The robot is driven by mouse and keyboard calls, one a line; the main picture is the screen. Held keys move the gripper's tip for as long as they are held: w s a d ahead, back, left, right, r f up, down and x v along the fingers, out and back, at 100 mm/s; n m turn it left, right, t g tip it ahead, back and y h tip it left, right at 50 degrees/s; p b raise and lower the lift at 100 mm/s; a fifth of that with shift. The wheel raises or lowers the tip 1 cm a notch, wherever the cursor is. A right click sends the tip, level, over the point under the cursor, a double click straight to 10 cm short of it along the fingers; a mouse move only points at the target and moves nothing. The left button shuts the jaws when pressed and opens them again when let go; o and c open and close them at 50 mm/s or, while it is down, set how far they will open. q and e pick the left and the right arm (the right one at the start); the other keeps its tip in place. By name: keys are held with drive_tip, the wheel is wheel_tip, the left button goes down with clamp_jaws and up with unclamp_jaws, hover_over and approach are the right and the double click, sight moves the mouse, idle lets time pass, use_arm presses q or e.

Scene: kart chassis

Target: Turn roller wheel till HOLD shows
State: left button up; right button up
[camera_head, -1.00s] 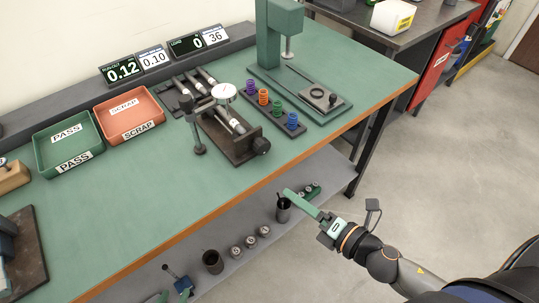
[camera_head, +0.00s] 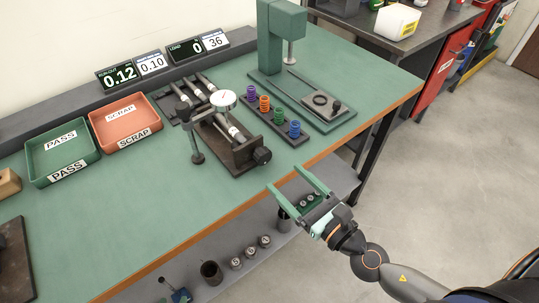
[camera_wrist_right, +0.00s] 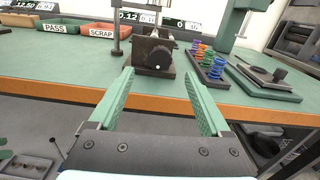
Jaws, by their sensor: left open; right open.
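The dark roller wheel (camera_head: 262,156) is a knob on the front end of the dark roller fixture (camera_head: 225,150), which carries a dial gauge (camera_head: 223,98). In the right wrist view the wheel (camera_wrist_right: 161,57) lies ahead, between the fingertips in the picture. My right gripper (camera_head: 284,178) is open and empty, just off the front table edge, short of the wheel and apart from it. The run-out display (camera_head: 120,75) reads 0.12; HOLD is not readable on it.
Green PASS (camera_head: 62,152) and orange SCRAP (camera_head: 125,122) trays stand left of the fixture. A rack of coloured coils (camera_head: 272,112) and a green press (camera_head: 283,50) stand to its right. The table's orange front edge (camera_head: 230,208) and a lower shelf with small parts lie near my right gripper.

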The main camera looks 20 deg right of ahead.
sight(265, 159)
drive_tip(key=p+x, duration=0.2)
drive_tip(key=x, duration=0.4)
drive_tip(key=shift+w, duration=0.15)
drive_tip(key=shift+w+a, duration=0.2)
drive_tip(key=shift+w, duration=0.3)
drive_tip(key=shift+c, duration=0.3)
clamp_jaws()
drive_tip(key=shift+f+m, duration=0.1)
drive_tip(key=shift+m, duration=0.4)
